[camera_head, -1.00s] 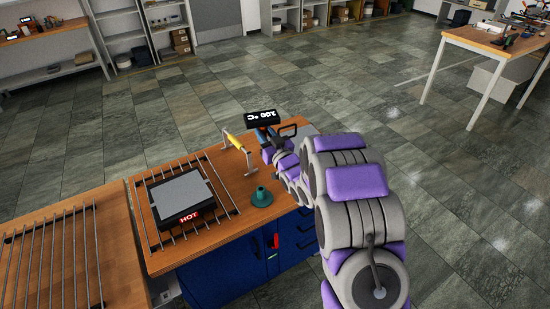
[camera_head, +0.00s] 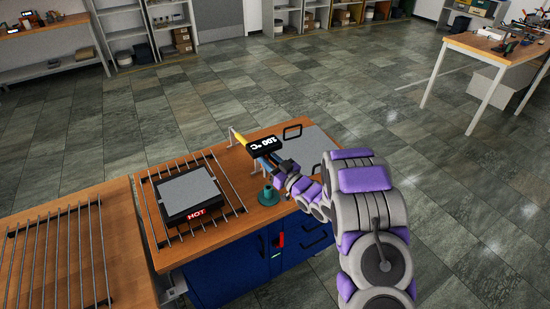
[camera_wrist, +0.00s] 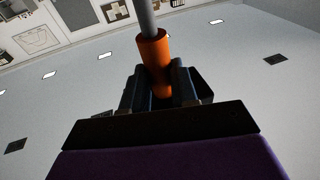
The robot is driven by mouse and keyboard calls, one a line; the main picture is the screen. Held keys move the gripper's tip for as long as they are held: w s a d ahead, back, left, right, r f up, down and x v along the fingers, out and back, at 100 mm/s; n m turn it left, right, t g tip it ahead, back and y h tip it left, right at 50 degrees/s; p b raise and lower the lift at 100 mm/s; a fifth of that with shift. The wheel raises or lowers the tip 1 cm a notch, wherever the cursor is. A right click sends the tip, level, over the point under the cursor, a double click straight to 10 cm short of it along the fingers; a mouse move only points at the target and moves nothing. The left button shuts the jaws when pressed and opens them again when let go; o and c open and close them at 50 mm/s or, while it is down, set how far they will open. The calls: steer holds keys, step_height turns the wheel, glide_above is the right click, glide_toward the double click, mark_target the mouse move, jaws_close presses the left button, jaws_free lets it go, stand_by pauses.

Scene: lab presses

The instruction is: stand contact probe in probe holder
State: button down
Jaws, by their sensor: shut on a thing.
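My gripper (camera_head: 276,163) is shut on the contact probe, above the right part of the wooden bench. In the wrist view its jaws close around the probe's orange handle (camera_wrist: 155,62), and a grey rod runs up from it out of the picture. In the head view a black display reading 100 °C (camera_head: 265,144) sits at the gripper and hides part of the probe. The green, flared probe holder (camera_head: 268,196) stands on the bench near the front edge, just below my gripper in the picture. The probe is apart from the holder.
A hot plate marked HOT (camera_head: 187,195) lies among metal rails left of the holder. A yellow bar on a stand (camera_head: 238,137) is behind, partly covered by the display. A grey plate with black handles (camera_head: 308,146) lies at the bench's right. Floor to the right is free.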

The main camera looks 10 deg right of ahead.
steer(key=shift+d+f+b, duration=0.2)
steer(key=shift+f+b, duration=0.05)
steer(key=shift+f, duration=0.7)
steer(key=shift+d+f+b, duration=0.2)
steer(key=shift+d+f, duration=0.05)
steer(key=shift+f, duration=0.7)
steer(key=shift+d+f+b, duration=0.2)
steer(key=shift+f+b, duration=0.05)
steer(key=shift+f, duration=0.7)
steer(key=shift+d, duration=0.3)
stand_by(0.6)
steer(key=shift+a, duration=0.2)
steer(key=shift+a, duration=0.35)
